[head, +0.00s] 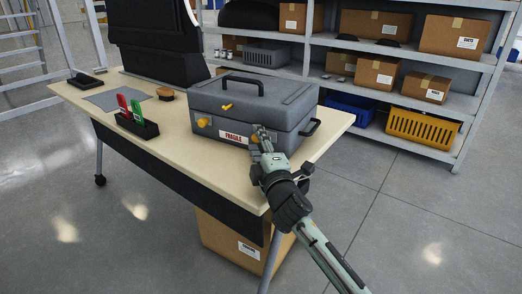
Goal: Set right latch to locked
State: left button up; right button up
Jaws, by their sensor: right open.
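A grey hard case (255,100) with a black top handle and a red-and-white "FRAGILE" label sits closed on the table (185,150). An orange latch (203,122) shows on the left of its front. The right latch (255,138) is a small orange patch at the right of the front, mostly hidden by my right gripper. My right gripper (262,134) is open, with its fingertips at this latch; I cannot tell whether they touch it. The latch's setting cannot be made out. A small orange piece (227,107) shows on the lid. My left gripper is not in view.
A black holder (137,125) with red and green tools, a brush (165,94) and a grey cloth (107,99) lie left of the case. A black case stands behind. Shelves with boxes and a yellow crate (422,128) are at the back right.

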jog(key=v, duration=1.1)
jog(key=shift+s+d, duration=0.1)
jog(key=shift+s, duration=0.15)
